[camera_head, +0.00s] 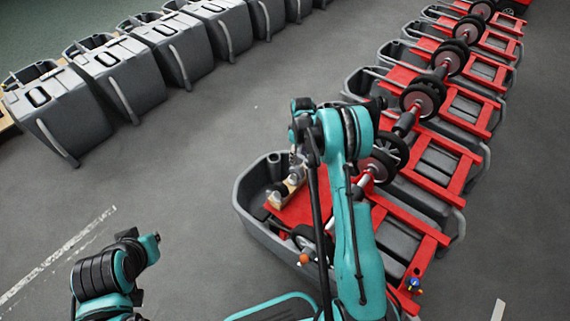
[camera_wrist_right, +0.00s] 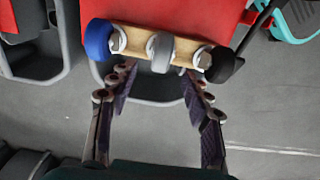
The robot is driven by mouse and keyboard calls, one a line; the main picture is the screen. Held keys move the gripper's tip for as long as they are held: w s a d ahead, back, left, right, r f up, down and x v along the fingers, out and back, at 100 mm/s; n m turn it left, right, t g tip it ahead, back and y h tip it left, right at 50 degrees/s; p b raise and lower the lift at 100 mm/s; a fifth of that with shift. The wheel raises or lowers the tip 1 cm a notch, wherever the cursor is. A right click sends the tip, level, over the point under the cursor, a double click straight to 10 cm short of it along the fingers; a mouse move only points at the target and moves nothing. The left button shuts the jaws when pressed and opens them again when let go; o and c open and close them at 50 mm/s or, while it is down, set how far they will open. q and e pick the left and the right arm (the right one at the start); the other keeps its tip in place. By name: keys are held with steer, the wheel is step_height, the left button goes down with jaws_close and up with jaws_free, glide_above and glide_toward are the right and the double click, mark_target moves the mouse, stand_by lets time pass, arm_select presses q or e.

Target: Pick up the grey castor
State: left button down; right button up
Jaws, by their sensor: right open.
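The grey castor (camera_wrist_right: 161,52) sits in the middle of a short wooden rack (camera_wrist_right: 178,40), between a blue castor (camera_wrist_right: 99,38) at the left end and a black castor (camera_wrist_right: 224,64) at the right end. My right gripper (camera_wrist_right: 157,84) is open and empty, its two fingers spread below the rack in the wrist view, one on either side of the grey castor's line. In the head view the wooden rack (camera_head: 287,196) lies on the red part of the nearest tank, partly hidden by my right arm; the castors there are too small to tell apart. My left gripper is not visible.
The near grey tank (camera_head: 245,215) has a raised rim around its red deck (camera_head: 310,205). A row of red-and-grey tanks (camera_head: 440,165) runs behind it to the upper right. Grey bins (camera_head: 120,75) line the upper left. The floor (camera_head: 180,180) between is clear.

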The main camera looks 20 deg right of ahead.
mark_target(297, 166)
steer(key=f, duration=0.1)
steer(key=f+b, duration=0.1)
steer(key=f, duration=0.1)
steer(key=shift+w, duration=0.2)
steer(key=shift+f, duration=0.3)
steer(key=f+b, duration=0.2)
steer(key=f, duration=0.1)
steer(key=f+b, duration=0.1)
steer(key=f, duration=0.1)
steer(key=shift+a, duration=0.25)
steer(key=shift+r, duration=0.1)
jaws_close()
